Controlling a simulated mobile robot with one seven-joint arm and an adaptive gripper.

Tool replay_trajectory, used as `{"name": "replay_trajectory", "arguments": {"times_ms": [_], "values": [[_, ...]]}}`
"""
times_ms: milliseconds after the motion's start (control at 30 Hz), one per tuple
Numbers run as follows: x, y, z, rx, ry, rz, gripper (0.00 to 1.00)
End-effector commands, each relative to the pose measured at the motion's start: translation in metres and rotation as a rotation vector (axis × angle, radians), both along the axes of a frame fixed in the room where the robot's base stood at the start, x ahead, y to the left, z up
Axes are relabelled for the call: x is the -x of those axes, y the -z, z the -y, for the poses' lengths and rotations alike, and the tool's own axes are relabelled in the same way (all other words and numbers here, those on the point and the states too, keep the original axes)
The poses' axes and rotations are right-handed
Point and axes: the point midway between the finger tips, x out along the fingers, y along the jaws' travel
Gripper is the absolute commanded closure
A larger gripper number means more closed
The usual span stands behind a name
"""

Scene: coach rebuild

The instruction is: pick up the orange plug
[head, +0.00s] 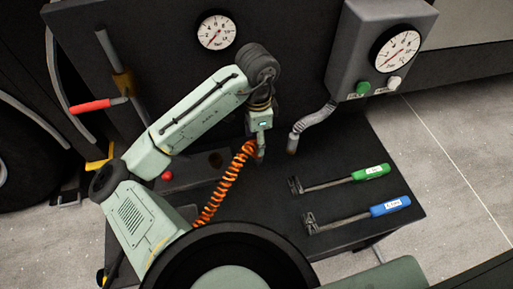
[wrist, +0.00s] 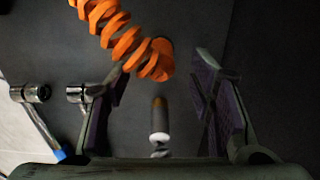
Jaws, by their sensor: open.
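The orange coiled cord (head: 228,178) rises from the lower left to beside my gripper (head: 260,154) in the head view. In the wrist view the orange coil (wrist: 125,42) enters from the top left and ends in a round orange part (wrist: 160,58), near the gap between the fingertips. I cannot tell whether this end is the plug itself. My gripper (wrist: 160,78) is open, one finger on each side, with nothing clearly held. In the head view the cord's upper end is partly hidden by the gripper.
A grey ribbed hose with a dark tip (head: 292,147) hangs right of the gripper; its tip (wrist: 160,112) appears low between the fingers. A green-handled tool (head: 370,172) and a blue-handled tool (head: 390,206) lie on the dark tabletop (head: 345,235). A gauge box (head: 365,50) stands behind.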

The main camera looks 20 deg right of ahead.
Motion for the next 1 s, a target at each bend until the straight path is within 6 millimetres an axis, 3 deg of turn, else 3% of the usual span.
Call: {"name": "replay_trajectory", "arguments": {"times_ms": [233,533,1000], "values": [[0.001,0.036,-0.002,-0.002,-0.002,-0.002,0.51],[0.001,0.043,-0.001,0.0,-0.001,0.0,0.51],[0.001,0.042,-0.001,-0.001,-0.001,0.0,0.81]]}}
